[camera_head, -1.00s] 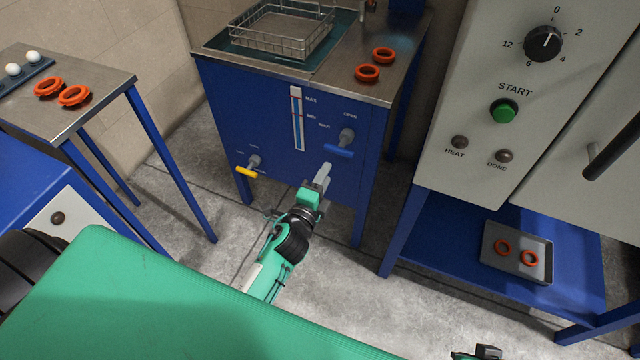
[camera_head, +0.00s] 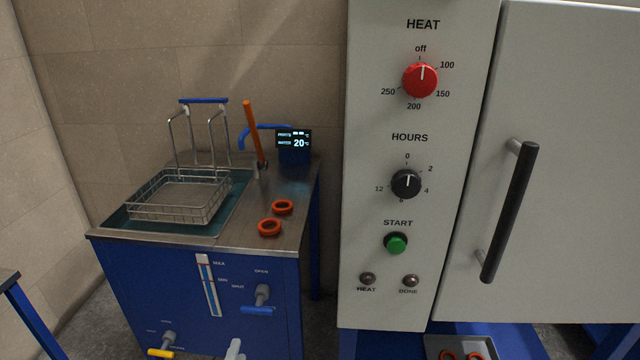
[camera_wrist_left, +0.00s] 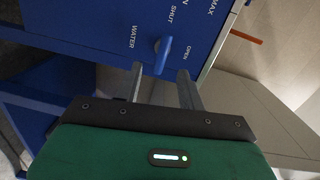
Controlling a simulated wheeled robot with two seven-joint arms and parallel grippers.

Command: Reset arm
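My left gripper (camera_head: 234,348) shows only as a grey fingertip at the bottom edge of the head view; the rest is below the frame. In the left wrist view its two fingers (camera_wrist_left: 162,86) are apart with nothing held between them. The blue water valve handle (camera_wrist_left: 162,55) appears just beyond the fingertips. In the head view the same handle (camera_head: 258,310) is on the tank's front panel, above and right of the fingertip and apart from it. My right gripper is out of view.
The blue tank stand (camera_head: 200,300) holds a wire basket (camera_head: 180,196) and two orange rings (camera_head: 270,227). A yellow handle (camera_head: 160,353) is low on its front. The white oven (camera_head: 370,200) with a black door handle (camera_head: 508,212) stands right. A tray (camera_head: 462,344) with orange rings lies below it.

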